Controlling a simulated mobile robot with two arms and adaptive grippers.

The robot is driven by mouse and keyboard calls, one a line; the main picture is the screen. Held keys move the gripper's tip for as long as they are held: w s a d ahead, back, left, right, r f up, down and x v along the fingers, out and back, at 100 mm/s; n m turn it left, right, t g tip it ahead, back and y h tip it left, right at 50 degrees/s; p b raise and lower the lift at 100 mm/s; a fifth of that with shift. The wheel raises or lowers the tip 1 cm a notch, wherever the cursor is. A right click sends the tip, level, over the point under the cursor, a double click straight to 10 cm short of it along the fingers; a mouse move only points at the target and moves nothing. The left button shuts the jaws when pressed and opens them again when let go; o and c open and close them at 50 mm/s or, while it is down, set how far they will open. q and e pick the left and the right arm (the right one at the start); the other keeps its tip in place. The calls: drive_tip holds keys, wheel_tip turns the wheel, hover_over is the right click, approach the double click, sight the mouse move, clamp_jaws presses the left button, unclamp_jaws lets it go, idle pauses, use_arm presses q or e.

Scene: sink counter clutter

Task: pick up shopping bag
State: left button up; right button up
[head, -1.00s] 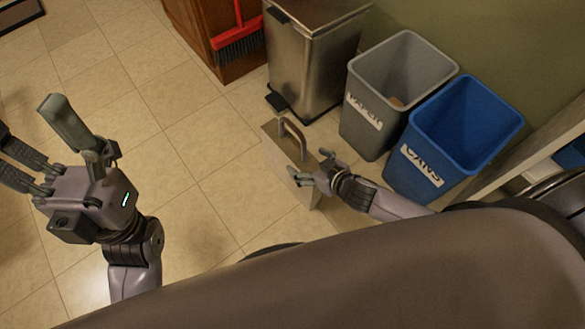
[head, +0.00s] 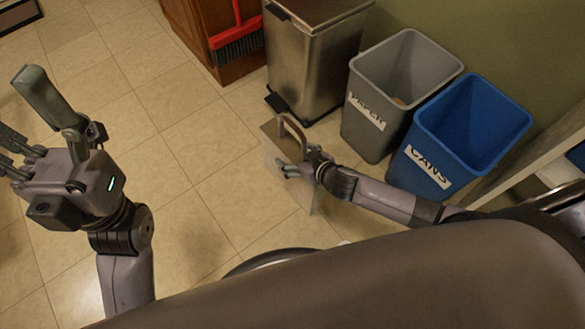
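The gripper hides part of the bag's side. My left gripper (head: 28,128) is raised at the left, open and empty, far from the bag.
A steel pedal bin (head: 312,60), a grey paper bin (head: 372,135) and a blue cans bin (head: 425,175) stand behind and right of the bag. A red broom (head: 238,45) leans by a wooden cabinet (head: 190,25). The tile floor (head: 170,120) left of the bag is clear.

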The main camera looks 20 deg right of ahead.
drive_tip(key=c, duration=1.7)
